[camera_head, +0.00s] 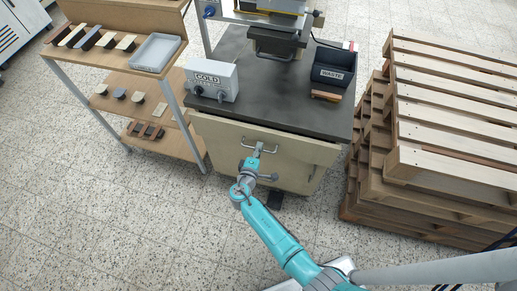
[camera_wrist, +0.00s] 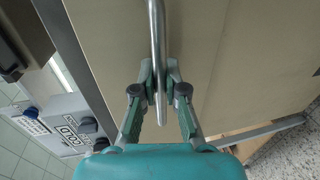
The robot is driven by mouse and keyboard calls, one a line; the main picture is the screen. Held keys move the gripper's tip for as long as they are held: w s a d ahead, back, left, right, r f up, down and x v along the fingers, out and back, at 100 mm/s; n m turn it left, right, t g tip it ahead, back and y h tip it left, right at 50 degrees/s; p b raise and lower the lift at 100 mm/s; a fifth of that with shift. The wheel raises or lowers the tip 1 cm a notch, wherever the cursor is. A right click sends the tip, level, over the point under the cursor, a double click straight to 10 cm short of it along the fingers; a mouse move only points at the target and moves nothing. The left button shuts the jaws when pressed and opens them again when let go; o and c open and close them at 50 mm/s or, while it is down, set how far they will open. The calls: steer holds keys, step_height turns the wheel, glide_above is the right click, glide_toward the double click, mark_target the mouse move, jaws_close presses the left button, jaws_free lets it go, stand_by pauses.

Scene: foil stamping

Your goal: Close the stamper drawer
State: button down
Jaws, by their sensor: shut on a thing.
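The stamper drawer has a beige front (camera_head: 215,132) below the dark top of the stamping bench, with a metal bar handle (camera_head: 271,150). I cannot tell exactly how far the drawer stands out. My gripper (camera_head: 257,152) is at the handle, in front of the drawer. In the wrist view, the gripper's fingers (camera_wrist: 159,88) are shut on the handle (camera_wrist: 156,35), whose bar passes between the fingertips. The drawer front (camera_wrist: 235,60) fills much of that view behind the handle. The inside of the drawer is not visible.
On the bench top (camera_head: 270,95) stand a grey COLD box (camera_head: 211,80) and a black WASTE bin (camera_head: 333,74). A wooden shelf (camera_head: 100,50) with several small blocks and a grey tray (camera_head: 156,53) is at the left. Stacked pallets (camera_head: 450,120) stand close at the right. Tiled floor in front is clear.

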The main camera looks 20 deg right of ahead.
mark_target(261, 141)
steer(key=shift+w, duration=0.1)
steer(key=shift+r+x, duration=0.2)
steer(key=shift+x, duration=0.65)
steer(key=shift+r+x, duration=0.15)
steer(key=shift+x, duration=0.7)
steer(key=c, duration=1.2)
jaws_free()
steer(key=shift+w+d, duration=0.1)
steer(key=shift+d, duration=0.05)
steer(key=v, duration=1.2)
